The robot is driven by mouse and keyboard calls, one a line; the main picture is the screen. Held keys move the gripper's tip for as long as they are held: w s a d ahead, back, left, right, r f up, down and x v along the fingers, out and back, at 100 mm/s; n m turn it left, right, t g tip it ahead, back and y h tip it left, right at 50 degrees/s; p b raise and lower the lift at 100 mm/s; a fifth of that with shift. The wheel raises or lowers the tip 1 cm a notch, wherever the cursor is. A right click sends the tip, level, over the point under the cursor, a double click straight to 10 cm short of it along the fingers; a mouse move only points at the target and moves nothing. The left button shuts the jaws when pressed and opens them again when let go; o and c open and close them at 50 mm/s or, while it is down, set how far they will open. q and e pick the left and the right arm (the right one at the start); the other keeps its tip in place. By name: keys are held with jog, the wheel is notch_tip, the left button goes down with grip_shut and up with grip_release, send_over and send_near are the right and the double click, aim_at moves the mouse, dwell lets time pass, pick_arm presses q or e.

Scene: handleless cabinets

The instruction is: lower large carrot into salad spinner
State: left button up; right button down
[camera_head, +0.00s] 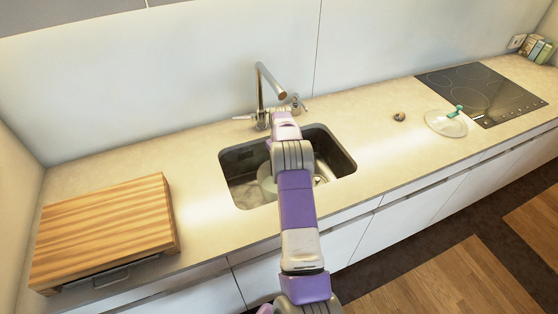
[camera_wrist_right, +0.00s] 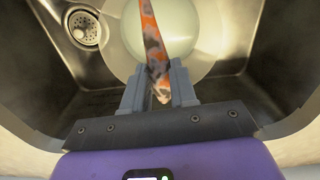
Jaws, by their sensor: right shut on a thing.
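The large carrot (camera_wrist_right: 153,48), orange with grey and dark patches, is between the two fingers of my right gripper (camera_wrist_right: 156,88) in the right wrist view. The gripper is shut on it. Behind the carrot in that view is the round, pale salad spinner bowl (camera_wrist_right: 183,25), inside the sink. The carrot overlaps the bowl; its height above the bottom is unclear. In the head view the bowl (camera_head: 268,188) is mostly hidden by my right arm, which also hides the gripper and carrot. My left gripper is not in view.
The metal sink (camera_head: 340,160) has a drain (camera_wrist_right: 84,27) in one corner. A faucet (camera_head: 261,95) stands behind it. A wooden board (camera_head: 105,225) lies left. A clear lid with a green handle (camera_head: 446,123) and a small round item (camera_head: 399,116) lie right, near the cooktop (camera_head: 480,90).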

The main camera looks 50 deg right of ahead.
dwell(0.6)
jog(key=shift+f+b, duration=3.15)
jog(key=shift+f, duration=2.05)
jog(key=c, duration=0.8)
grip_release()
jog(key=shift+r, duration=0.15)
notch_tip(320, 180, up, 7)
jog(key=shift+r+p, duration=0.2)
jog(key=shift+p, duration=0.45)
